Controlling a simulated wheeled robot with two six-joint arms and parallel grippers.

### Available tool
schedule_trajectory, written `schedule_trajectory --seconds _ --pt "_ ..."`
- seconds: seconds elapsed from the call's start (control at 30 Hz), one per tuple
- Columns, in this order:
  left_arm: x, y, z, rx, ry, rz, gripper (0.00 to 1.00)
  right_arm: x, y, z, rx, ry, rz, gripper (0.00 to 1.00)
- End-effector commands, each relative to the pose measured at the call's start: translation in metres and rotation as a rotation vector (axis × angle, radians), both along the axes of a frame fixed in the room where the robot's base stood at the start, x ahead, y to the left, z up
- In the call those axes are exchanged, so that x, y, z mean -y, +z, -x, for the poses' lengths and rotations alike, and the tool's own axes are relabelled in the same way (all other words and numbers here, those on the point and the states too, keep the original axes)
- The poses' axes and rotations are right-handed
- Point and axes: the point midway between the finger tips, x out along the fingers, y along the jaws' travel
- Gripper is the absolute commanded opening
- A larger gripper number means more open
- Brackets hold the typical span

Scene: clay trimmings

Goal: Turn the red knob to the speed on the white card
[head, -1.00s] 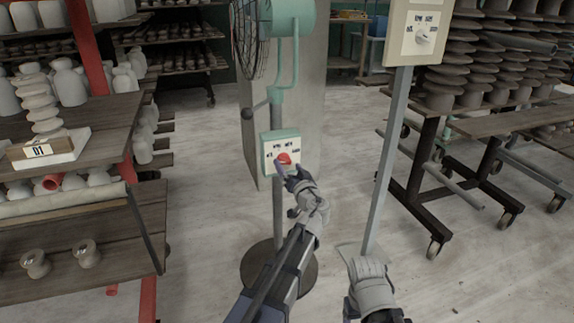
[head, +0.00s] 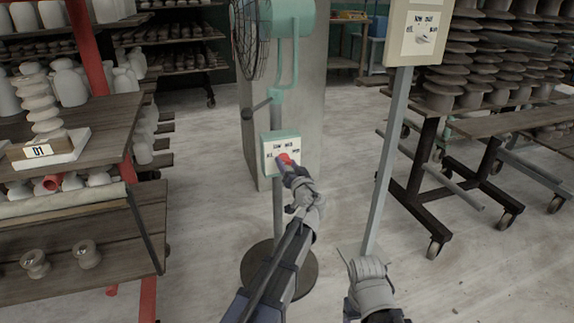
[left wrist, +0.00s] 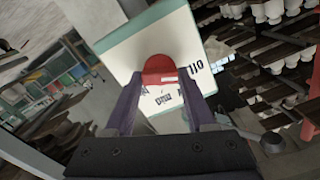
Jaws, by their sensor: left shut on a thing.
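The red knob (head: 285,158) is on the face of a pale control box (head: 269,168) with a green rim, on the fan's pole. My left gripper (head: 287,168) reaches it from below and hides part of it. In the left wrist view the red knob (left wrist: 158,68) sits between the two fingers of my left gripper (left wrist: 158,90), which is shut on it. A small white mark shows on the knob's lower part, with dark labels around it. My right gripper (head: 368,283) is low in the head view, away from the box; its jaws are not clear.
Carts with stacked pottery are at right. Floor between is clear.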

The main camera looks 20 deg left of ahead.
Motion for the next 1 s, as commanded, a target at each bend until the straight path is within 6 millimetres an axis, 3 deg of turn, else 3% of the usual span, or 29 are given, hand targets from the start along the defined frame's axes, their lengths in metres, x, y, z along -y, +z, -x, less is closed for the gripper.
schedule_trajectory --seconds 0.03,0.3,0.67,1.0 --pt "0.0001 0.0 0.0002 0.0 0.0 0.0 0.3 0.0 0.0 0.0 0.0 0.0 0.0 0.73" --pt "0.0002 0.0 0.0001 0.0 0.0 0.0 0.0 0.0 0.0 0.0 0.0 0.0 0.0 0.73" --pt "0.0004 -0.0001 0.0001 -0.041 0.0 -0.06 0.0 0.0 -0.0001 0.0 0.0 0.0 0.0 0.73" --pt "0.0008 -0.0005 -0.0002 -0.198 0.0 -0.293 0.0 0.0 -0.0005 0.0 0.0 0.0 0.0 0.73"
